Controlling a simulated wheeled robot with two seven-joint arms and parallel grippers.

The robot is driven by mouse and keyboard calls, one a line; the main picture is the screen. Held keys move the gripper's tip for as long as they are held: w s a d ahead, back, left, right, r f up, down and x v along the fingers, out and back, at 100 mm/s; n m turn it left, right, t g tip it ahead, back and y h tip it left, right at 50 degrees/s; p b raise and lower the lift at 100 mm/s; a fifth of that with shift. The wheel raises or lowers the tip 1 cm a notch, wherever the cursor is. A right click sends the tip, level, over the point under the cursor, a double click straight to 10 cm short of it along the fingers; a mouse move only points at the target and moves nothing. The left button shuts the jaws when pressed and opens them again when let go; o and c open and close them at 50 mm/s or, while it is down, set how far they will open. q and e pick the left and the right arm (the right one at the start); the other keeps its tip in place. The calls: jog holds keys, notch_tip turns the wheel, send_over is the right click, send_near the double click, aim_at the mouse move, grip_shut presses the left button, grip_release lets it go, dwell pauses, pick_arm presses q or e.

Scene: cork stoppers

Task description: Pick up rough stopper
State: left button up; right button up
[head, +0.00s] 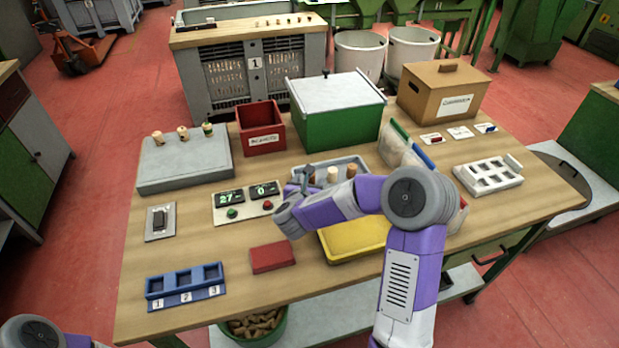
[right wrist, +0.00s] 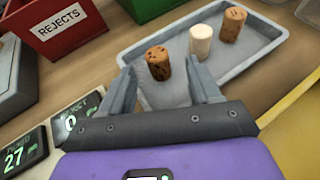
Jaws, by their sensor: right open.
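A grey tray (head: 367,163) holds three cork stoppers; it also shows in the right wrist view (right wrist: 262,62). The nearest stopper (right wrist: 158,63) is brown with dark pits and looks rough. A pale, smooth stopper (right wrist: 201,42) stands in the middle, and a brown stopper with dark marks (right wrist: 232,25) stands farthest right. All three are upright. My right gripper (right wrist: 160,75) is open and empty. The rough stopper shows between its fingertips, seemingly just beyond them; I cannot tell if they touch. In the head view my right gripper (head: 300,183) partly hides the tray's left end. My left gripper is not in view.
A red REJECTS box (head: 262,139) and a green bin with a grey lid (head: 337,120) stand behind the tray. A display panel (head: 246,203) lies to the left, a yellow tray (head: 352,242) in front.

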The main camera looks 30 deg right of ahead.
jog(key=x, duration=0.4)
jog(key=shift+w+a+r, duration=0.1)
jog(key=shift+r, duration=0.1)
jog(key=c, duration=1.1)
